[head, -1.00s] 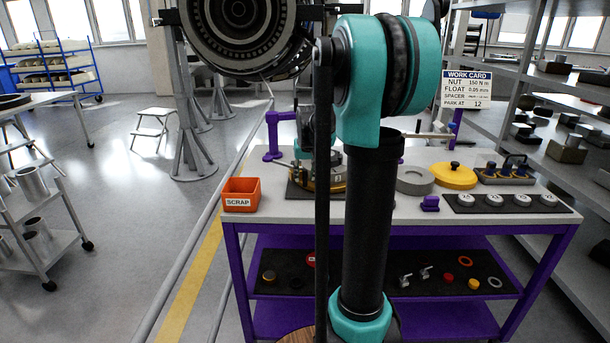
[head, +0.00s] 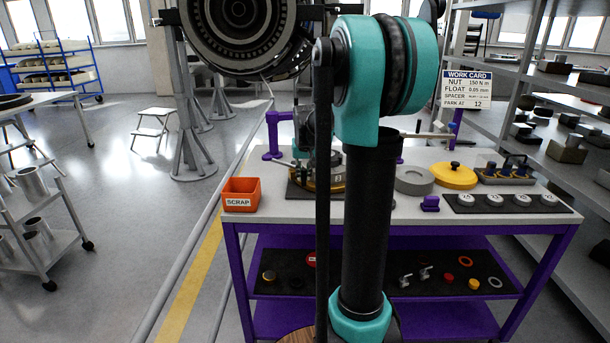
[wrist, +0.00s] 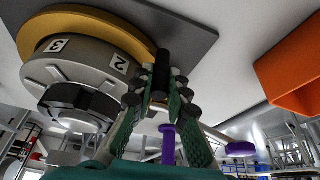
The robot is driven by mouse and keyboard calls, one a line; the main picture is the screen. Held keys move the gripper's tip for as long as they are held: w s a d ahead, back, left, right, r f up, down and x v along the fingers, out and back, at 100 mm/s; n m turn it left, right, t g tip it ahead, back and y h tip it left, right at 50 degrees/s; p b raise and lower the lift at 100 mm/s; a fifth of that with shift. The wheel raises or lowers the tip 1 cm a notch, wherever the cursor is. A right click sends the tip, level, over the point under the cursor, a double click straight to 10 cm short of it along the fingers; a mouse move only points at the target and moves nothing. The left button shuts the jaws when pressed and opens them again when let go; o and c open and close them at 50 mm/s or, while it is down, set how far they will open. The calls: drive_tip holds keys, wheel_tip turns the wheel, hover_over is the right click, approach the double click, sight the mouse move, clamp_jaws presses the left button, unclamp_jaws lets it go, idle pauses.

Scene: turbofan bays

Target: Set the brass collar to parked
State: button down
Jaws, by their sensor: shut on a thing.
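The brass collar (wrist: 95,22) is a gold ring around a grey drum (wrist: 80,62) marked 2 and 3, with a black nut (wrist: 78,105) at its centre. In the wrist view a black peg (wrist: 162,68) stands at the collar's edge. My gripper (wrist: 166,88) has its green fingers closed around this peg. In the head view the collar (head: 325,185) sits on a dark plate on the bench, partly hidden behind my arm, with a 3 facing me. My fingers are hard to make out there.
An orange scrap bin (head: 241,195) stands left of the fixture and shows close by in the wrist view (wrist: 297,70). A grey ring (head: 414,181) and yellow lid (head: 455,176) stand to the right. A work card (head: 467,89) reads "PARK AT 12".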

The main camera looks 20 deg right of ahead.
sight(293, 170)
drive_tip(key=shift+w+a+m+h, duration=0.3)
drive_tip(key=shift+w+a+m, duration=0.2)
drive_tip(key=shift+w, duration=0.2)
drive_tip(key=w+m, duration=0.1)
drive_tip(key=w+a+m+h, duration=0.1)
drive_tip(key=w, duration=0.1)
drive_tip(key=w+m, duration=0.2)
drive_tip(key=shift+a+g, duration=0.25)
drive_tip(key=shift+g, duration=0.15)
drive_tip(key=shift+w+h, duration=0.3)
drive_tip(key=shift+w, duration=0.65)
drive_tip(key=shift+r, duration=0.1)
drive_tip(key=c, duration=1.6)
unclamp_jaws()
drive_tip(key=shift+o, duration=0.6)
drive_tip(key=v, duration=1.2)
